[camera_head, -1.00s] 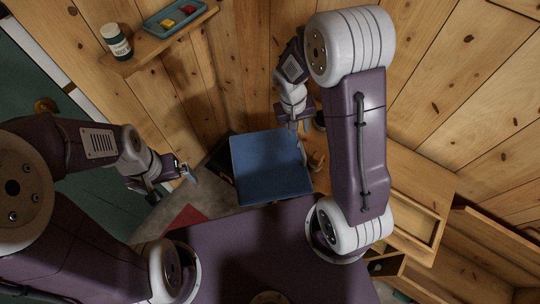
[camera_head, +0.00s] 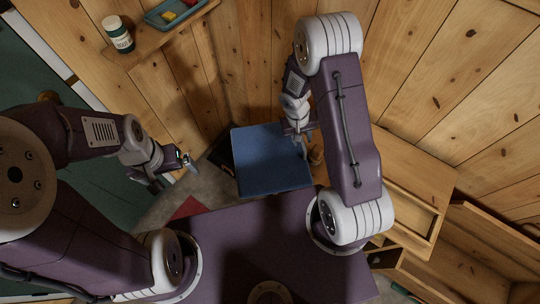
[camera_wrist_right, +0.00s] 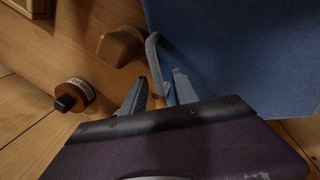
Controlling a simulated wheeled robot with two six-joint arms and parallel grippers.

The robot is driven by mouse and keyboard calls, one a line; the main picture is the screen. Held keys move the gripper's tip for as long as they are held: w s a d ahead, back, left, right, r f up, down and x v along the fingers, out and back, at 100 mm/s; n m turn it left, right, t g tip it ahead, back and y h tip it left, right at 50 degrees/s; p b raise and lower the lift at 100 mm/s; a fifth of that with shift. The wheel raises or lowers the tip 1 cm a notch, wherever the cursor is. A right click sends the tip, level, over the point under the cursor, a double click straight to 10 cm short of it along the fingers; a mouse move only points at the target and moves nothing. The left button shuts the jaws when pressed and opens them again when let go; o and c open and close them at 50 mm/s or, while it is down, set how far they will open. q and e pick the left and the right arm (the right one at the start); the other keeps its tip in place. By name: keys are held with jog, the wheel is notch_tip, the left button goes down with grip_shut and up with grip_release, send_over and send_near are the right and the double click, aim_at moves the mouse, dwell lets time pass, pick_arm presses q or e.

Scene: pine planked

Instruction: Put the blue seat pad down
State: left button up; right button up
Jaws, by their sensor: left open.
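The blue seat pad (camera_head: 270,160) lies nearly flat in the middle of the head view, and its blue face fills the upper right of the right wrist view (camera_wrist_right: 245,50). A thin grey handle (camera_wrist_right: 155,58) stands at its edge. My right gripper (camera_head: 301,142) is at the pad's right edge; in the wrist view its fingers (camera_wrist_right: 160,88) are on either side of the handle, close to it. The pad's underside is hidden, so I cannot tell whether it rests on something. My left gripper (camera_head: 182,162) is open and empty, left of the pad.
A wooden shelf (camera_head: 160,38) with a jar (camera_head: 118,34) and a teal tray (camera_head: 172,14) is at the upper left. Wooden cabinets (camera_head: 412,200) stand to the right. A wooden knob (camera_wrist_right: 120,45) and a small round dark-topped object (camera_wrist_right: 73,95) are near my right gripper.

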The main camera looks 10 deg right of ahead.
jog(key=shift+r, duration=0.1)
grip_shut()
dwell(1.3)
